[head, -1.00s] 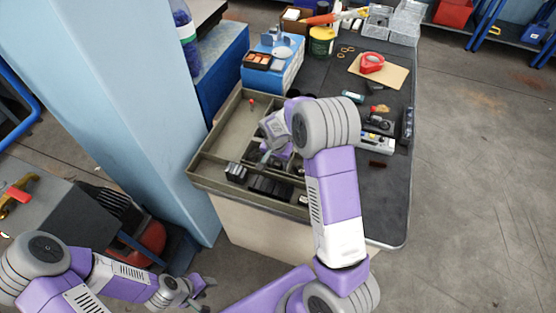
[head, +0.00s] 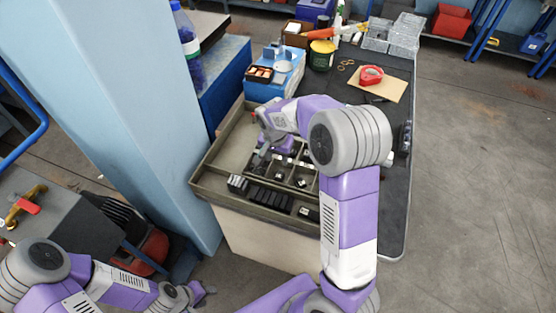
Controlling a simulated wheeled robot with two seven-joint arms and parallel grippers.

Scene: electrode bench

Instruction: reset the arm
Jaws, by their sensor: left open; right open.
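My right arm reaches over the bench from the lower right. Its gripper (head: 260,163) points down above the compartmented tray (head: 222,150), beside the small compartments. The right jaws are open and I see nothing held in them. The fingertips are small and dark, so I cannot tell whether they touch the tray. My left gripper (head: 206,292) is low in the picture, in front of the bench and away from it. It is open and holds nothing that I can see.
Black blocks (head: 267,198) lie in the tray's front section. Behind it are a blue box (head: 275,85), a dark green tub (head: 321,56) and a red tape roll (head: 371,75) on cardboard. A light blue pillar (head: 130,110) stands left of the bench. Open floor lies right.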

